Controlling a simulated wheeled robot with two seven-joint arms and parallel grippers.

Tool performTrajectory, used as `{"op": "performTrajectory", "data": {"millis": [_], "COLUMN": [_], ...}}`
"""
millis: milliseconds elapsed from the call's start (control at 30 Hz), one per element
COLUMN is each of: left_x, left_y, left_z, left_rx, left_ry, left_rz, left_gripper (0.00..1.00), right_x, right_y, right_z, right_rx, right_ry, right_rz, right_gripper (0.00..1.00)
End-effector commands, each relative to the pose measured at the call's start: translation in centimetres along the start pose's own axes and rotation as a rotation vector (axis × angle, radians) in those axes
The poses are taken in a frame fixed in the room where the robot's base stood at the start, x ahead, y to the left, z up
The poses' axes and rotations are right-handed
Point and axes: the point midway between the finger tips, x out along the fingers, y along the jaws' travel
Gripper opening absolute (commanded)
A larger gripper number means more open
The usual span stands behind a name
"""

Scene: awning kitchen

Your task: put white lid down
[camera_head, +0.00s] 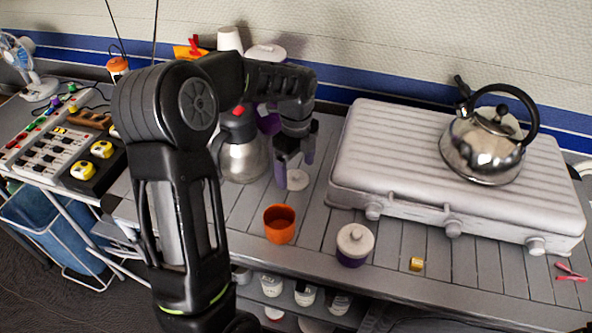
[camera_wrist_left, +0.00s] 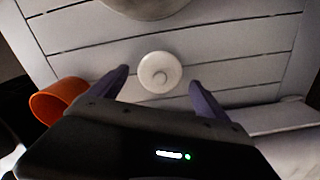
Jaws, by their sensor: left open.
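A round white lid (camera_head: 297,181) lies on the grey slatted table, directly below my left gripper (camera_head: 295,166). In the left wrist view the white lid (camera_wrist_left: 160,71) shows its small round knob facing up, between and just beyond the fingertips. My left gripper (camera_wrist_left: 158,84) is open, with a finger on each side of the lid in that view and nothing held. Whether the fingertips touch the table is hard to tell. My right gripper is in neither view.
An orange cup (camera_head: 279,224) stands in front of the lid. A purple jar with its own white lid (camera_head: 354,241) stands to the right. A white stove (camera_head: 400,160) bears a steel kettle (camera_head: 482,150). A steel flask (camera_head: 240,160) stands to the left.

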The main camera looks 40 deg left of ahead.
Motion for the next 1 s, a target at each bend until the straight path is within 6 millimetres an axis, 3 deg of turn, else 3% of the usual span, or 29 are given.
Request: {"op": "performTrajectory", "data": {"millis": [500,667,1000], "left_x": [-9.7,-10.8,-10.9], "left_y": [-0.1,0.0,0.0], "left_z": [0.0,0.0,0.0], "left_rx": [-0.001,-0.001,-0.001], "left_ry": [0.0,0.0,0.0], "left_rz": [-0.004,-0.002,-0.001], "left_gripper": [0.87,0.87,0.87], "right_x": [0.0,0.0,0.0], "right_y": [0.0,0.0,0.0], "right_z": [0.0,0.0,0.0], "right_rx": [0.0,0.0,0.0], "right_ry": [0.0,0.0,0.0], "right_rz": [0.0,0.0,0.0], "right_gripper": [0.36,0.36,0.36]}}
